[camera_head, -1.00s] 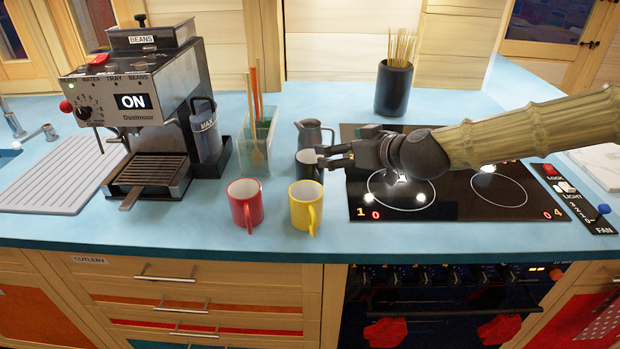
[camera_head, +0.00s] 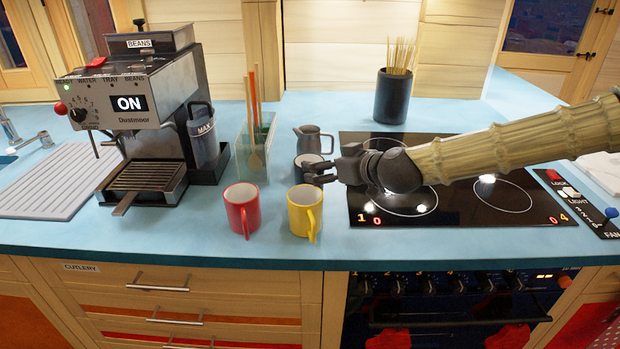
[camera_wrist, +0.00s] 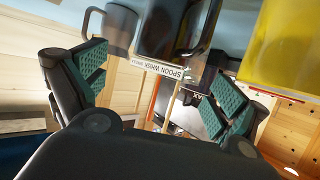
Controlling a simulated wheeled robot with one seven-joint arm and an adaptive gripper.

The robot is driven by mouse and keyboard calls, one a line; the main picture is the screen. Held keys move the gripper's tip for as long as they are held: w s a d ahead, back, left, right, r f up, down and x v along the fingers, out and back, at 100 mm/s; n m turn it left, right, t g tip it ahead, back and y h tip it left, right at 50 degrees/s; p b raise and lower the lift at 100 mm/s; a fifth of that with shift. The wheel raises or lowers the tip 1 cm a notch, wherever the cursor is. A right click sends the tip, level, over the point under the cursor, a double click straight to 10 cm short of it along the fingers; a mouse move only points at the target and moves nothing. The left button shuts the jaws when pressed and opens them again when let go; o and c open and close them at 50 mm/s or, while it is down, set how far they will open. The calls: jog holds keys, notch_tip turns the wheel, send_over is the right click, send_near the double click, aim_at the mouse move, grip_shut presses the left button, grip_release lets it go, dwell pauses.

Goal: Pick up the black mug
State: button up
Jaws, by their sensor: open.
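The black mug (camera_head: 308,162) stands on the blue counter, behind the yellow mug (camera_head: 304,210) and in front of the grey pitcher (camera_head: 313,138). My gripper (camera_head: 318,172) is at the mug's right front side and hides part of it. In the wrist view, my open gripper (camera_wrist: 155,90) has its two green-padded fingers spread apart. The black mug (camera_wrist: 170,32) shows beyond and between them, at the top middle. The yellow mug (camera_wrist: 285,45) fills the upper right there, close to the right finger. I see nothing held.
A red mug (camera_head: 242,209) stands left of the yellow one. A clear utensil holder (camera_head: 254,147) and a coffee machine (camera_head: 150,110) are on the left. The black hob (camera_head: 450,205) lies under my arm. A dark pot of sticks (camera_head: 392,95) stands behind.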

aim_at(299, 174)
jog(key=shift+x, duration=2.9)
jog(key=shift+c, duration=0.4)
jog(key=c, duration=1.6)
